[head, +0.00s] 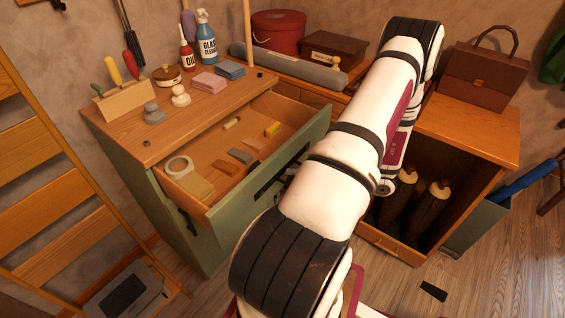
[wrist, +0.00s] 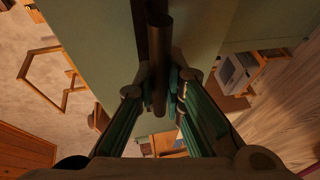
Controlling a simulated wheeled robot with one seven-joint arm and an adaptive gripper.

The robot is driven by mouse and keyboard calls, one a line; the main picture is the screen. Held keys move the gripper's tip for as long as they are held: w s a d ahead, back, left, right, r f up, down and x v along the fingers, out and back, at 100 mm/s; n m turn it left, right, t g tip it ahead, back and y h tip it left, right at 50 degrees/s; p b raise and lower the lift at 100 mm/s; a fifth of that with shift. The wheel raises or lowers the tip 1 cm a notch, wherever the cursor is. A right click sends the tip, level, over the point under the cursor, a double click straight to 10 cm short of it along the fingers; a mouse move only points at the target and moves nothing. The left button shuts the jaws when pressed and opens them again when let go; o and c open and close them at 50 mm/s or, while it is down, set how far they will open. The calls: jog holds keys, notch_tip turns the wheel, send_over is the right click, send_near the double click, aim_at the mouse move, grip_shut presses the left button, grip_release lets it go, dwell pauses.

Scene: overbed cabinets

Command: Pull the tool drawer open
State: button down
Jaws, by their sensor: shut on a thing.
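The tool drawer (head: 236,218) is the top drawer of a green cabinet with a wooden top, and it stands well pulled out in the head view. Its inside shows a tape roll (head: 178,166), several small blocks and a yellow piece (head: 272,129). A dark bar handle (head: 268,184) runs along its green front; it also shows in the wrist view (wrist: 160,40). My gripper (wrist: 161,98) is shut on this handle, with a finger on either side of the bar. In the head view my arm hides most of the gripper and the drawer's right front.
A glass cleaner bottle (head: 206,38), a red oil bottle (head: 186,50) and a tool block (head: 124,99) stand on the cabinet top. A wooden ladder (head: 45,150) leans at left. An open cabinet (head: 470,130) with boots is at right. Wooden floor shows at lower right.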

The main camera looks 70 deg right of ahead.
jog(key=shift+s+a, duration=0.15)
jog(key=shift+s, duration=0.4)
jog(key=shift+s+a, duration=0.15)
jog(key=shift+s, duration=0.4)
jog(key=c, duration=1.7)
grip_release()
jog(key=shift+o, duration=0.2)
jog(key=v, duration=1.2)
